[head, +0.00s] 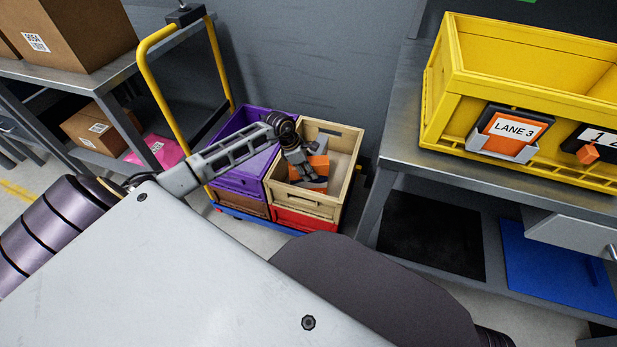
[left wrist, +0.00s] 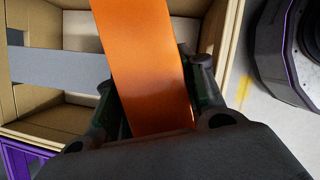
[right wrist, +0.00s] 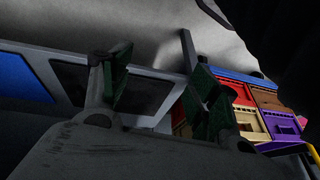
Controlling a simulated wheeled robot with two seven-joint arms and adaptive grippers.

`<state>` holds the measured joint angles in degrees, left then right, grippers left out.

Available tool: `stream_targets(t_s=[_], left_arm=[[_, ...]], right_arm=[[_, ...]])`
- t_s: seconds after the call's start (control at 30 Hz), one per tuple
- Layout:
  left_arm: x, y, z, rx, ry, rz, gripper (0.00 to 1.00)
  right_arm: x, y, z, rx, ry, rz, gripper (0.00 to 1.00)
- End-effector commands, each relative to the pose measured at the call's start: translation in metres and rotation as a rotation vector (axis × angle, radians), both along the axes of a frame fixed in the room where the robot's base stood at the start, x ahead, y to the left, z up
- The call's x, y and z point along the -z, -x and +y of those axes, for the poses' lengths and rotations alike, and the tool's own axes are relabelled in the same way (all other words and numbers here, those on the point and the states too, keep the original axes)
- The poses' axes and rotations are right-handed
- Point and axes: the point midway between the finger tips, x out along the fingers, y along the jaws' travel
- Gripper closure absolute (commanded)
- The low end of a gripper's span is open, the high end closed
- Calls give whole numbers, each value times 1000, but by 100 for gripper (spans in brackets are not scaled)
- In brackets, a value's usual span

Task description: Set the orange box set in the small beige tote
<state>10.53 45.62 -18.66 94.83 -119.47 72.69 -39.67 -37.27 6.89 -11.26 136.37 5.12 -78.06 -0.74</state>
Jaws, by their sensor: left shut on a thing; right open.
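The orange box set (head: 319,164) is in my left gripper (head: 297,163), within the opening of the small beige tote (head: 345,132). In the left wrist view the orange box set (left wrist: 147,60) stands between the two fingers of my left gripper (left wrist: 150,105), which is shut on it. The tote (left wrist: 50,128) lies behind and around it there. Whether the box touches the tote floor I cannot tell. My right gripper (right wrist: 155,85) is open and empty in the right wrist view, away from the tote.
A purple tote (head: 237,182) stands directly left of the beige one; both sit on stacked crates on a blue base. A yellow cart handle (head: 150,75) rises to their left. A bench with a yellow bin (head: 530,75) is at right, and shelves with cartons (head: 75,35) at left.

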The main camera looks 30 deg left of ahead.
Motion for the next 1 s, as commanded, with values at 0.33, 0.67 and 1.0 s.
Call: stream_targets(t_s=[0.33, 0.67, 1.0], left_arm=[[4, -1, 0, 0, 0, -1, 100], [37, -1, 0, -1, 1, -2, 100], [40, -1, 0, -1, 0, -2, 100]], right_arm=[[-5, -5, 2, 4, -9, -16, 39], [14, -13, 10, 13, -48, -55, 39], [22, -7, 9, 10, -47, -47, 39]])
